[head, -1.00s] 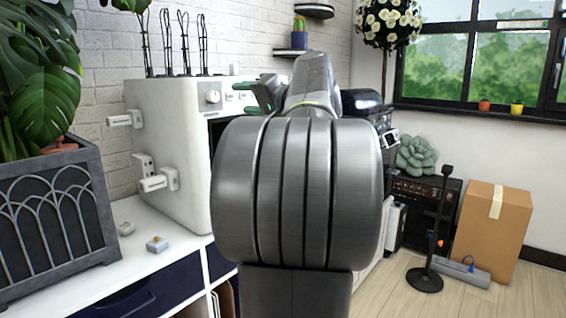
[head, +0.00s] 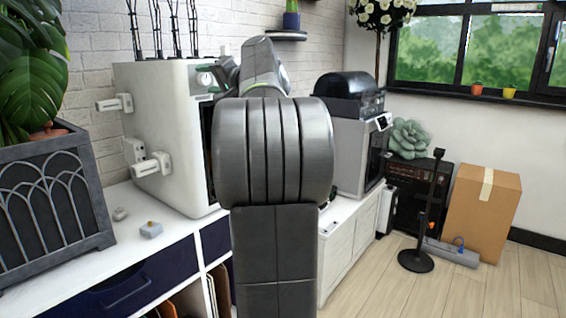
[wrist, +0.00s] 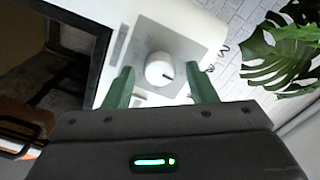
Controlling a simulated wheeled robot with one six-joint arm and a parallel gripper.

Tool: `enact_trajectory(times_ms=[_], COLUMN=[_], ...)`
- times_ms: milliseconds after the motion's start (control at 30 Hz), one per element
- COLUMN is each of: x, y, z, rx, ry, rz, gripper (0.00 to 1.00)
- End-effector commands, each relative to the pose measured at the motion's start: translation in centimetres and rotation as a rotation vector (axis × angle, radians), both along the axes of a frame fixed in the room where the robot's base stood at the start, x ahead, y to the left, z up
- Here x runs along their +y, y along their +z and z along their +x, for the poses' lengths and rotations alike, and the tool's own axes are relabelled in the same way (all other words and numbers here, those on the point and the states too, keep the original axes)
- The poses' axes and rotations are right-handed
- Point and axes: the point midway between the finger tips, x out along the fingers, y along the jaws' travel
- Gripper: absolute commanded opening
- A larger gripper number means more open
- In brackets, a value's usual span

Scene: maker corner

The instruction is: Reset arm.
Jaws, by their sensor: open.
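My gripper (wrist: 162,92) shows in the wrist view with two green fingers spread apart and nothing between them. A round white knob (wrist: 160,69) on a square grey plate lies beyond the fingertips; I cannot tell whether the fingers touch it. In the head view the knob (head: 205,79) sits high on the front of a white boxy machine (head: 160,130), partly covered by my gripper. My own arm hides much of the machine's front.
A dark planter (head: 55,190) with a leafy plant stands at the left on the white cabinet. A small box (head: 151,230) lies on the cabinet top. A black-topped machine (head: 350,110) is behind my arm. A cardboard box (head: 482,215) and black stand (head: 416,261) occupy the floor at right.

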Motion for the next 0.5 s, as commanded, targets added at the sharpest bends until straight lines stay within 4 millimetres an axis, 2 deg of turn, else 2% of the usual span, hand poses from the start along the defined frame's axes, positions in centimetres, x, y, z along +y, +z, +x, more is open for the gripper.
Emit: enact_trajectory(times_ms=[267, 500], x=[-1.2, -4.7], y=[0.0, 0.0], z=[-0.8, -3.5], rx=[-0.006, -0.007], ry=[-0.002, -0.004], rz=[-0.006, -0.006], gripper=[0.51, 0.51])
